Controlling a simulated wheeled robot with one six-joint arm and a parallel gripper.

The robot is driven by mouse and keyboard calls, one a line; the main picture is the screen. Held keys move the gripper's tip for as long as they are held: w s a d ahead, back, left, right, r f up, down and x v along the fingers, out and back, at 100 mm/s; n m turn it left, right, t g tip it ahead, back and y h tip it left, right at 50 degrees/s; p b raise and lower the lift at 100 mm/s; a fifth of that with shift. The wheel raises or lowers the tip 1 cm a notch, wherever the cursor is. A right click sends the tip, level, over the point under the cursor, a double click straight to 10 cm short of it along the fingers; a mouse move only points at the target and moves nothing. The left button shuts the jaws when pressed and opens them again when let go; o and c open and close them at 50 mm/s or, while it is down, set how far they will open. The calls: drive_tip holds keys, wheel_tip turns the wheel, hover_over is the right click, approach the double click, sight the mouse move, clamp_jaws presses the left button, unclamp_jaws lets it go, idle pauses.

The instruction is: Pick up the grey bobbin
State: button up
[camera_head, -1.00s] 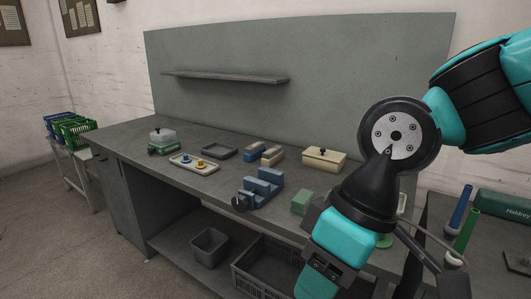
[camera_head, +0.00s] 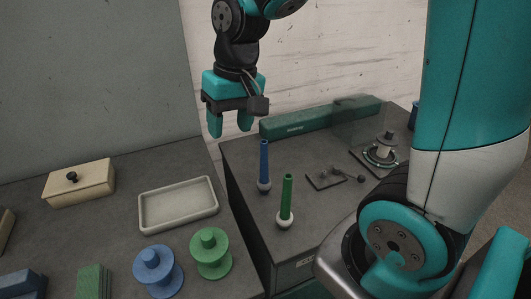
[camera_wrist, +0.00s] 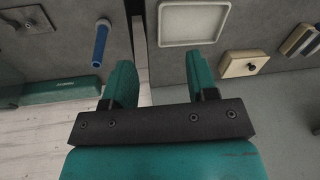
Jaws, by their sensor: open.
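I cannot pick out a grey bobbin for certain. A pale grey spool-like piece (camera_head: 384,149) stands upright on a green ring at the right of the head view, partly behind a clear panel. A blue bobbin (camera_head: 158,271) and a green bobbin (camera_head: 211,254) stand on the bench at the lower middle. My gripper (camera_head: 230,128) is open and empty, pointing down, high above the gap between the bench and the side table. It also shows in the wrist view (camera_wrist: 160,72), with nothing between its fingers.
An empty pale tray (camera_head: 178,207) and a cream lidded box (camera_head: 80,183) lie on the bench (camera_head: 130,190). A blue tube (camera_head: 264,163) and a green tube (camera_head: 287,197) stand upright on the side table (camera_head: 240,160). A long green box (camera_head: 320,118) lies at its back.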

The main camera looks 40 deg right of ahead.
sight(264, 141)
drive_tip(key=w+d+m+h+p, duration=0.2)
drive_tip(key=w+d+m+p, duration=0.35)
drive_tip(key=d, duration=0.85)
drive_tip(key=shift+m+g, duration=0.3)
drive_tip(key=shift+m, duration=0.45)
drive_tip(key=f, duration=0.3)
drive_tip(key=w+f, duration=0.1)
drive_tip(key=f, duration=0.7)
drive_tip(key=shift+w+a+f, duration=0.1)
drive_tip(key=shift+w+f, duration=0.05)
drive_tip(key=shift+w, duration=0.05)
drive_tip(key=shift+w+f+p, duration=0.1)
drive_tip(key=shift+f+p, duration=1.45)
drive_tip(key=shift+f, duration=1.45)
drive_tip(key=c, duration=1)
